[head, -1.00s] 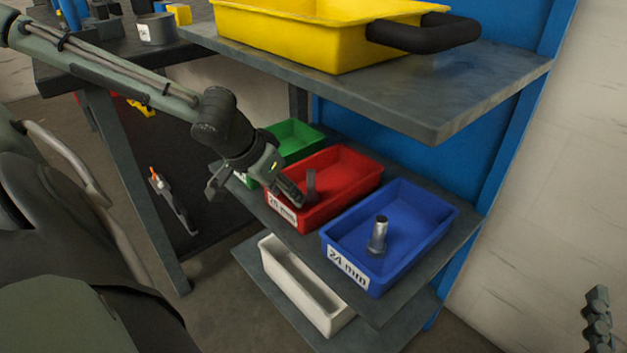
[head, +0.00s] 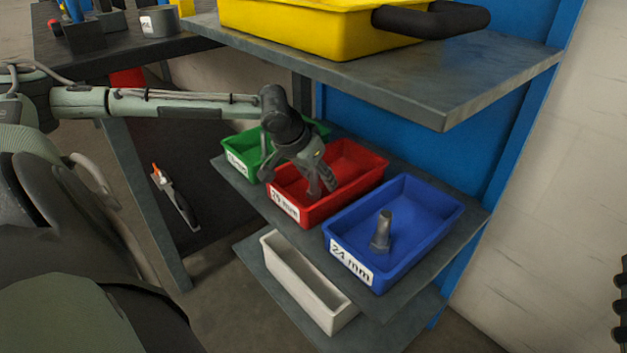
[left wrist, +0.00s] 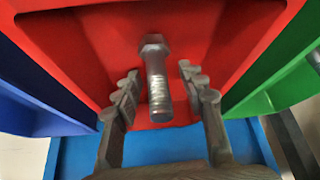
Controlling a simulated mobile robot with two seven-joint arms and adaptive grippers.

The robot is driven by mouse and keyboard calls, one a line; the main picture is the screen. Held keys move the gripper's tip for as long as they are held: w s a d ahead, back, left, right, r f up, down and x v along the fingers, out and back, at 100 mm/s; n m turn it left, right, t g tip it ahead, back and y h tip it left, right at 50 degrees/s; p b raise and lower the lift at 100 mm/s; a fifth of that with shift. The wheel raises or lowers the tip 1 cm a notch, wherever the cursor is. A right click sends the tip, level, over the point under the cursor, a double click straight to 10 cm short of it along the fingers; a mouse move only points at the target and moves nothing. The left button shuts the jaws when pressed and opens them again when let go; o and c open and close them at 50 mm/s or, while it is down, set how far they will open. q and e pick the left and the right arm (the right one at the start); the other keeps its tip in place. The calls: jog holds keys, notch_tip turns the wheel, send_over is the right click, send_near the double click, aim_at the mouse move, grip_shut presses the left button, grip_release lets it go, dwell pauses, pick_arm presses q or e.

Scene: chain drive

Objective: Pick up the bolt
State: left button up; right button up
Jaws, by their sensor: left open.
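A grey metal bolt (left wrist: 158,85) stands in the red bin (head: 357,163), its hex head at the bin floor and its threaded shank pointing towards the left wrist camera. My left gripper (head: 318,190) is open over the red bin. In the left wrist view, its two ridged fingers (left wrist: 162,92) lie on either side of the bolt, with a gap on each side. In the head view the gripper largely hides this bolt. A second bolt (head: 382,232) stands on its head in the blue bin (head: 437,208). Part of my right gripper (head: 621,300) shows at the right edge.
A green bin (head: 240,150) adjoins the red one on the middle shelf. Above hangs the upper shelf (head: 440,85) with a yellow tray (head: 330,30). A white bin (head: 300,280) stands on the lower shelf. A workbench (head: 110,50) is at the back left.

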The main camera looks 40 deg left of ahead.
pick_arm(q)
jog(key=shift+c, duration=0.2)
grip_shut()
dwell(0.6)
